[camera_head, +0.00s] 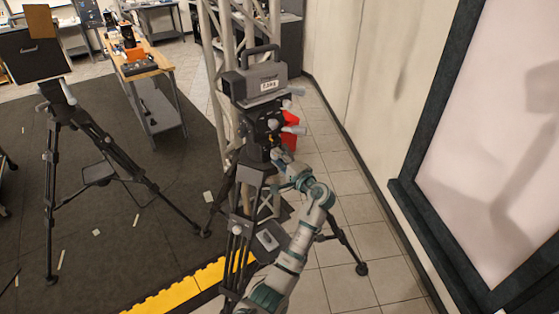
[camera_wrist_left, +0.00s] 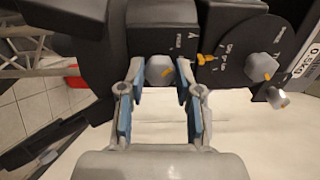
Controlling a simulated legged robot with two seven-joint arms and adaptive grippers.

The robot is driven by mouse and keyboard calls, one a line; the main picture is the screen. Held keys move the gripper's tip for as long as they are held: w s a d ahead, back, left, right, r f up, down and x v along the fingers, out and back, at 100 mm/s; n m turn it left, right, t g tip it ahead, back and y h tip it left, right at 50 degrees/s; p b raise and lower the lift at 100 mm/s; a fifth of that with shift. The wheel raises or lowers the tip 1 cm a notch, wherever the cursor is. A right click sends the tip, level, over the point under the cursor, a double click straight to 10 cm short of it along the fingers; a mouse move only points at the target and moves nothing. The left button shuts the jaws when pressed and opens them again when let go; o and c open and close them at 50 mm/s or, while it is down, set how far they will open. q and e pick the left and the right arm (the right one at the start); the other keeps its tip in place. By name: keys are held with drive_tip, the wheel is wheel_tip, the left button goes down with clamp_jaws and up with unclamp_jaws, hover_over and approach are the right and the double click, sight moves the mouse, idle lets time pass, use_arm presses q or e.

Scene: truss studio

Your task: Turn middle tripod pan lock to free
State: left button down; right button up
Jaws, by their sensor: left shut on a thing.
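The tripod (camera_head: 243,190) stands at the middle of the head view, with a black pan head (camera_head: 262,127) carrying a grey box camera (camera_head: 256,80). My left gripper (camera_head: 279,156) reaches it from below right. The knob is hidden by the gripper in the head view. My right gripper is not in view.
Beside it in the left wrist view are a yellow pointer (camera_wrist_left: 207,59) and a dial with another grey knob (camera_wrist_left: 261,67). Another tripod (camera_head: 75,130) stands at left. A truss (camera_head: 215,60) rises behind. A framed panel (camera_head: 490,130) stands at right.

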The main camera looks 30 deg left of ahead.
use_arm(q)
drive_tip(key=shift+f+n, duration=0.3)
drive_tip(key=shift+f, duration=0.2)
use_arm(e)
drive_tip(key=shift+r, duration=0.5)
use_arm(q)
drive_tip(key=c, duration=0.9)
unclamp_jaws()
drive_tip(key=shift+c, duration=0.2)
drive_tip(key=shift+o, duration=0.8)
drive_tip(key=shift+s+r, duration=0.1)
drive_tip(key=shift+r, duration=0.15)
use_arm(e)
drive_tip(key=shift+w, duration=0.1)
